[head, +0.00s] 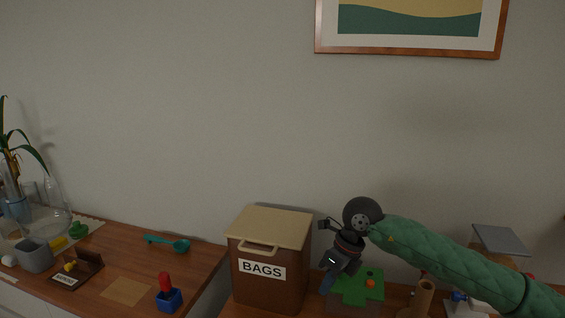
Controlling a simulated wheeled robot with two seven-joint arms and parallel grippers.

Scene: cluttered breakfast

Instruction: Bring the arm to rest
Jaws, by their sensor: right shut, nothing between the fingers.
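My right arm, in a green quilted sleeve, comes in from the right in the head view. Its dark wrist is bent down, and my right gripper (328,283) points downward just right of the brown BAGS box (268,285). The gripper is shut and holds nothing. It is in front of or above the left edge of a green board (357,290); I cannot tell if it touches. My left gripper is not in view.
The lidded BAGS box stands close to the gripper's left. A brown cylinder (423,297) and a grey flat-topped item (499,240) are near the right arm. On the left counter lie a teal scoop (168,243), a blue holder (168,300) and a grey cup (35,256).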

